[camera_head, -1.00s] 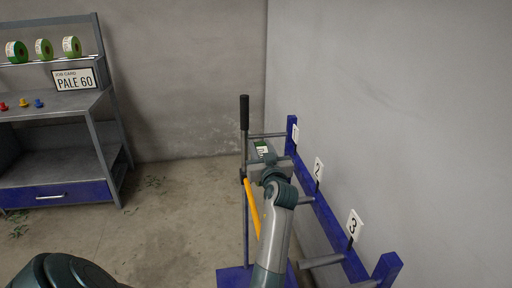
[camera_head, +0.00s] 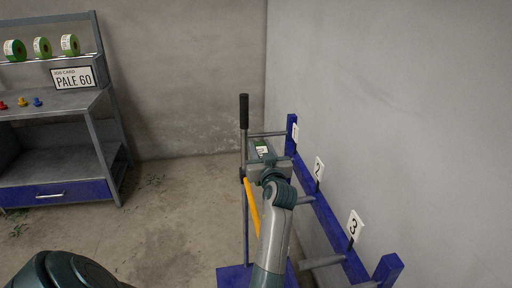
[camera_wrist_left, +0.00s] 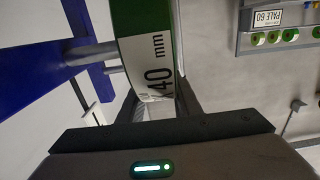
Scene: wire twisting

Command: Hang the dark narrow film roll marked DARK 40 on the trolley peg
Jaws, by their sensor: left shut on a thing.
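A film roll (camera_wrist_left: 150,55) with a green and white label reading "40 mm" is in the left wrist view, cut off at the top. My left gripper (camera_head: 266,162) is shut on it; the dark fingers show on both sides of the roll in the left wrist view (camera_wrist_left: 160,105). A pole with a black handle (camera_head: 244,112) rises beside the gripper from a blue base (camera_head: 232,279). I cannot tell how close the roll is to a peg. My right gripper is not in view.
A blue rack (camera_head: 325,217) with grey pegs and signs 1, 2 and 3 stands along the right wall. An orange bar (camera_head: 252,205) is left of my arm. A bench (camera_head: 55,160) at left carries green rolls (camera_head: 43,47) and a PALE 60 card (camera_head: 73,79). The middle floor is clear.

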